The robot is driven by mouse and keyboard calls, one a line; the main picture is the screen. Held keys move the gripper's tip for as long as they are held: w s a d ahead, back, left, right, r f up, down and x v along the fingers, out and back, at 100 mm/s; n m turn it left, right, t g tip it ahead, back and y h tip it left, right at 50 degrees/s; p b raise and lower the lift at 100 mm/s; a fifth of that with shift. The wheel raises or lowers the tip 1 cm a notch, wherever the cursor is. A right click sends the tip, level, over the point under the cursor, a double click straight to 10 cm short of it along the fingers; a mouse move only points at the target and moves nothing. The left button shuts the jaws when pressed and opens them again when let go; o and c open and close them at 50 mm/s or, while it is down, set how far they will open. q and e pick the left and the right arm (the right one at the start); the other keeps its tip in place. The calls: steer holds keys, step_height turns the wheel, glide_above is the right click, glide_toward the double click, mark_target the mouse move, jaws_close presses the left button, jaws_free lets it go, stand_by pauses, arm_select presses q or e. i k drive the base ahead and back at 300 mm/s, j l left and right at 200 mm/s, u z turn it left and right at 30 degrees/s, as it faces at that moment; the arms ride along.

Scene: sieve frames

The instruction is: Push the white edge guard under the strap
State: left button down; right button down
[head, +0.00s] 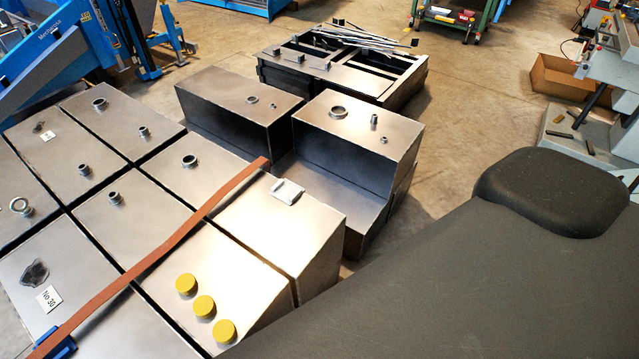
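The white edge guard (287,191) is a small pale piece lying on top of a grey metal box, near its upper edge. It sits to the right of the strap, apart from it. The strap (150,258) is a flat reddish-brown band. It runs diagonally across the box tops from the lower left to the upper middle, where its end reaches the edge of a box. A blue piece (55,345) sits at the strap's lower left end, partly cut off by the frame. Neither of my grippers is in view.
Several yellow round caps (204,306) stand on the box near the strap. Metal rings and fittings (189,161) rise from other boxes. Taller boxes (350,125) stand behind. A large dark shape I cannot identify blocks the lower right. Open floor (480,110) lies beyond.

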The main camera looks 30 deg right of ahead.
mark_target(286, 190)
steer(key=i+l, duration=0.1)
steer(key=l, duration=0.3)
steer(key=i+l, duration=0.15)
steer(key=l, duration=0.3)
steer(key=i+l, duration=0.1)
steer(key=l, duration=0.3)
steer(key=i+l, duration=0.15)
steer(key=l, duration=0.3)
